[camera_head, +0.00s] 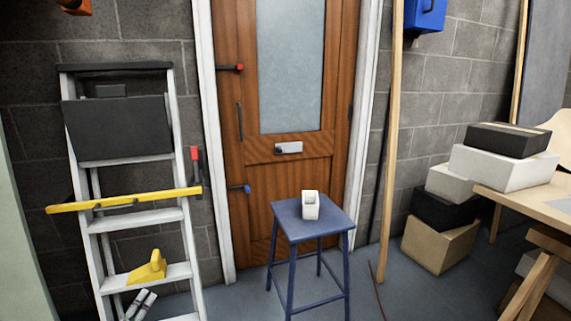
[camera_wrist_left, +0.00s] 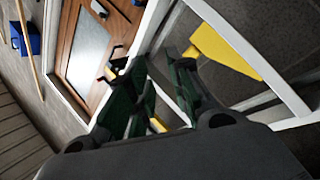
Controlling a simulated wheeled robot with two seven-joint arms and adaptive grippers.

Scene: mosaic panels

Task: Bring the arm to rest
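My left gripper shows large in the left wrist view (camera_wrist_left: 157,95), with its dark green and black fingers apart and nothing clearly held between them. Through the gap I see pale ladder parts and a bit of yellow. In the head view, a small pale-and-dark two-pronged shape (camera_head: 140,304) shows at the bottom left against the ladder; I cannot tell for sure that it is this gripper. My right gripper is in neither view.
An aluminium stepladder (camera_head: 143,216) stands at the left, with a yellow bar (camera_head: 125,200) across it and a yellow tool (camera_head: 147,268) on a step. A blue stool (camera_head: 288,222) holds a white object (camera_head: 310,206) before the wooden door (camera_head: 258,200). Boxes (camera_head: 440,243) stand at right.

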